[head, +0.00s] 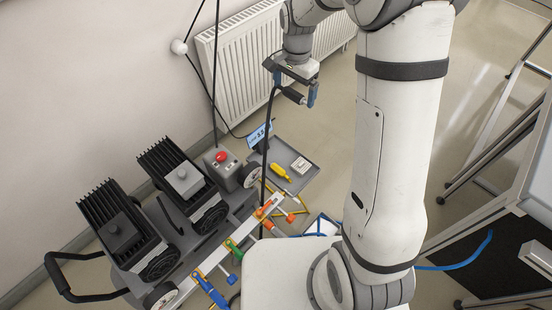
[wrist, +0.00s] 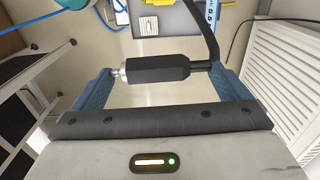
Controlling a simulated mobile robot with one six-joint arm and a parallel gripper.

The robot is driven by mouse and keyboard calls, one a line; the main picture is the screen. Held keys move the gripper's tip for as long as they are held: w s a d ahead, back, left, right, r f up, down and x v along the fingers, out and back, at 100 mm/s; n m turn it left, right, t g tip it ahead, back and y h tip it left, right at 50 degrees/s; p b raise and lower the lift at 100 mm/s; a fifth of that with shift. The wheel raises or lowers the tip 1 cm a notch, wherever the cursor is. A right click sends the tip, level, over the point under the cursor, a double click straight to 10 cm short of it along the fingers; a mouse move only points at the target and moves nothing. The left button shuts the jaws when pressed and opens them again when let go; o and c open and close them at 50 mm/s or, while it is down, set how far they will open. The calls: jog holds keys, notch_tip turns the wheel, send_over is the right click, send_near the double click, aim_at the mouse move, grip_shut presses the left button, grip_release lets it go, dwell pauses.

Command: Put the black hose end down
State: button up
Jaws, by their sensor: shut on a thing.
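My gripper (head: 291,90) hangs in the air in front of the radiator, with its fingers pointing down. It is shut on the black hose end (head: 292,95). In the wrist view the hose end (wrist: 157,69) lies crosswise between the two blue fingers, with a silver metal tip at the left finger. A black hose (head: 267,130) leaves its other end and hangs down past the grey tray (head: 308,178) towards the coloured valves (head: 268,208).
A pump unit with two black finned motors (head: 120,228) stands at lower left. The tray holds a yellow tool (head: 280,172), a white box (head: 300,165) and a blue-screened display (head: 258,136). A white radiator (head: 240,60) lines the wall. A bench (head: 535,190) stands at right.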

jog(key=w+f+m+b, duration=0.2)
jog(key=f+m+b, duration=0.3)
jog(key=f, duration=0.7)
jog(key=w+a+f+m+b, duration=0.1)
jog(key=f+m+b, duration=0.4)
jog(key=f, duration=0.7)
jog(key=w+a+f+m+b, duration=0.1)
jog(key=w+f+m+b, duration=0.2)
jog(key=f+m+b, duration=0.2)
jog(key=shift+w+a+f+m+b, duration=0.15)
jog(key=shift+f+m, duration=0.4)
jog(key=shift+f, duration=0.75)
jog(key=shift+w+f+m+b, duration=0.1)
jog(key=shift+f+m, duration=0.5)
jog(key=shift+f, duration=0.65)
jog(key=shift+w+a+f+m+b, duration=0.15)
jog(key=shift+f+m, duration=0.4)
jog(key=shift+f, duration=0.75)
jog(key=shift+d+f, duration=0.1)
jog(key=shift+f, duration=0.05)
jog(key=o, duration=0.7)
